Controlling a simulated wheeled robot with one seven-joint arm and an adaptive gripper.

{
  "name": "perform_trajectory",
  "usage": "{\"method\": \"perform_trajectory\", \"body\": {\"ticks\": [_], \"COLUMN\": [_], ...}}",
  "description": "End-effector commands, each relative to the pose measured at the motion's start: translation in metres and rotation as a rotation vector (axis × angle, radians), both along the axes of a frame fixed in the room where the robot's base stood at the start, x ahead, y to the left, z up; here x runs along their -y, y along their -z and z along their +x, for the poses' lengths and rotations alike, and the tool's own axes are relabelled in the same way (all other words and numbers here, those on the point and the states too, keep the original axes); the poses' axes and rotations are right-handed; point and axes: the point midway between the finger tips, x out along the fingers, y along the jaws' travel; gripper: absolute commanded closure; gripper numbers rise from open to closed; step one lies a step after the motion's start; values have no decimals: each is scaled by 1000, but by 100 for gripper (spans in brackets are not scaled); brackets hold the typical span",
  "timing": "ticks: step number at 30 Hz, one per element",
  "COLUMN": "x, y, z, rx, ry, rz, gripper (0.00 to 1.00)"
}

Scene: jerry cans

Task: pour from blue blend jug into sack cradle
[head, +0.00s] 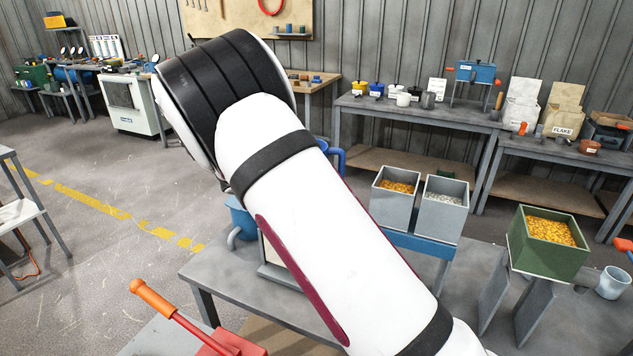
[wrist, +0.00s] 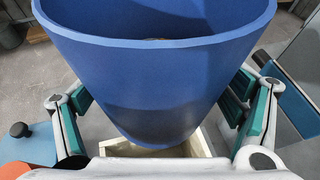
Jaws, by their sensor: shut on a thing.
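The blue blend jug (wrist: 150,85) fills the middle of the wrist view, its wide rim towards the camera. My gripper (wrist: 158,108) is shut on it, with teal finger pads on both sides. Its contents are not clear. In the head view my arm hides the gripper and most of the jug; a blue piece with a handle (head: 240,218) shows at the arm's left edge. A cream, box-like rim (wrist: 204,150), perhaps the sack cradle, shows below the jug. A cream panel on a grey base (head: 268,252) shows beside my arm in the head view, mostly hidden.
Two grey bins, one with yellow pieces (head: 393,205) and one with pale pieces (head: 440,222), stand right of my arm. A green bin of yellow pieces (head: 548,258) and a white mug (head: 612,283) are farther right. An orange-handled red lever (head: 185,325) stands at front left.

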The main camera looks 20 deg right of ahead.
Motion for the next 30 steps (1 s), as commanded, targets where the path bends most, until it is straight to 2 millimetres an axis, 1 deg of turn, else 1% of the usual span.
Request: {"method": "perform_trajectory", "body": {"ticks": [1,4,10,18,30], "x": [1,1,4,12,14], "y": [10,22,35,41,39], "z": [0,-1,0,5,5], "rx": [-2,-1,19,82,99], "ry": [0,0,2,1,2], "rz": [-3,-3,-43,-153,-176], "gripper": [58,58,58,58,58]}}
